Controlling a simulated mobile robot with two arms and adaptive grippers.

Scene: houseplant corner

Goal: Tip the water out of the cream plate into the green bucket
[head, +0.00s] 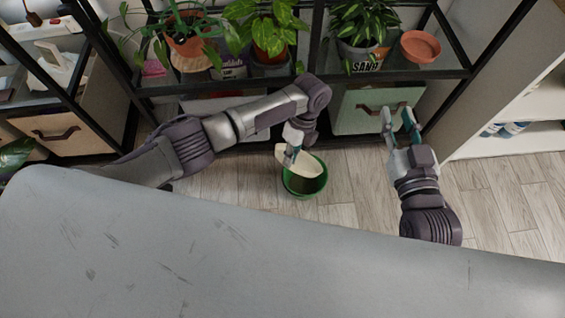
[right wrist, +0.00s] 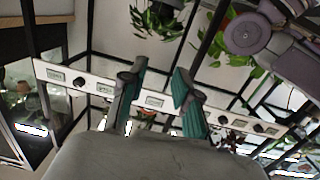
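The green bucket (head: 304,187) stands on the wood floor in front of the plant shelf. The cream plate (head: 308,166) is at the bucket's mouth, tilted, covering part of the opening. My left gripper (head: 291,155) is at the plate's left edge and appears shut on it. Whether water is on the plate or in the bucket cannot be made out. My right gripper (head: 396,112) is off to the right, with its fingers spread and nothing between them; the fingers also show apart in the right wrist view (right wrist: 158,100).
A light green drawer (head: 362,110) is behind the bucket. A white shelf unit (head: 520,110) stands at right. Floor between the bucket and my right arm is clear.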

